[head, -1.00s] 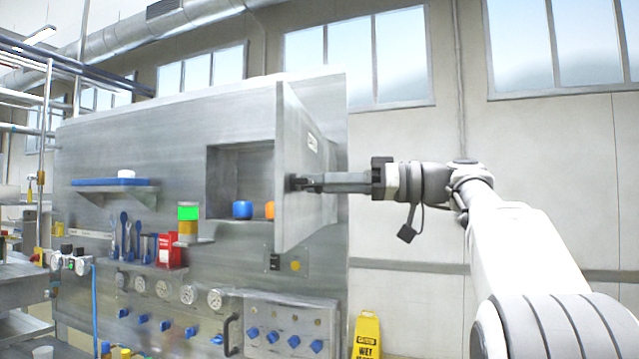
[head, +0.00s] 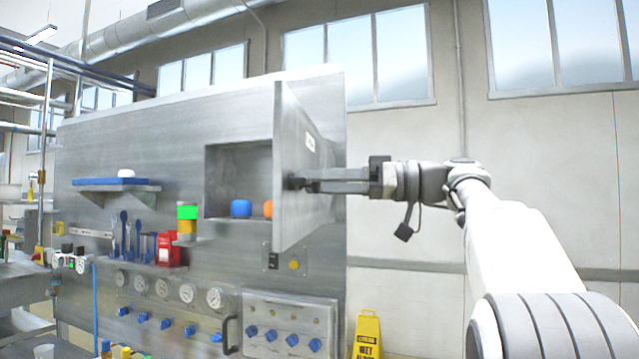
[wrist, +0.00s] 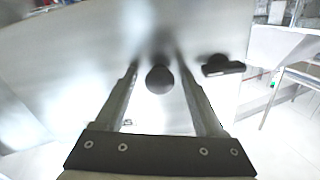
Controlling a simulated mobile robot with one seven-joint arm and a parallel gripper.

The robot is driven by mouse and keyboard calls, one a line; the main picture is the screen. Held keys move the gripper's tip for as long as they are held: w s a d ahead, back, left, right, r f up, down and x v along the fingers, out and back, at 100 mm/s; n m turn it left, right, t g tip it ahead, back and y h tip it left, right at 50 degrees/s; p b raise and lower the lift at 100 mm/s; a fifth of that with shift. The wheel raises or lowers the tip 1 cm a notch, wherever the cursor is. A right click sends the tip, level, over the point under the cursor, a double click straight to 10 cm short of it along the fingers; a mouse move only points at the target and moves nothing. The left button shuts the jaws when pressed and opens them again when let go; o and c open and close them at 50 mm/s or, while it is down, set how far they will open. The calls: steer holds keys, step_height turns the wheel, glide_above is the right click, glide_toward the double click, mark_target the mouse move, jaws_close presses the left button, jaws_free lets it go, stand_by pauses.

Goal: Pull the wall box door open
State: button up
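The wall box door (head: 290,140) stands swung out from the wall box (head: 225,165), so the inside of the box shows. A dark round knob (head: 296,183) is on the door face toward my arm. My gripper (head: 312,182) is at the knob from the right. In the wrist view, the knob (wrist: 159,79) sits between the two fingers of my gripper (wrist: 158,65), with a gap on each side. The fingers are apart and do not appear to press on it.
A blue object (head: 241,208) and a partly hidden orange object (head: 268,208) sit inside the box. A dark handle (head: 231,334) is on the panel below. A yellow wet-floor sign (head: 367,335) stands at the lower right. The bare wall right of the door is clear.

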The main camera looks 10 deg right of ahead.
steer(key=p+v, duration=0.1)
steer(key=v, duration=1.6)
steer(key=shift+d, duration=0.25)
steer(key=shift+a, duration=0.1)
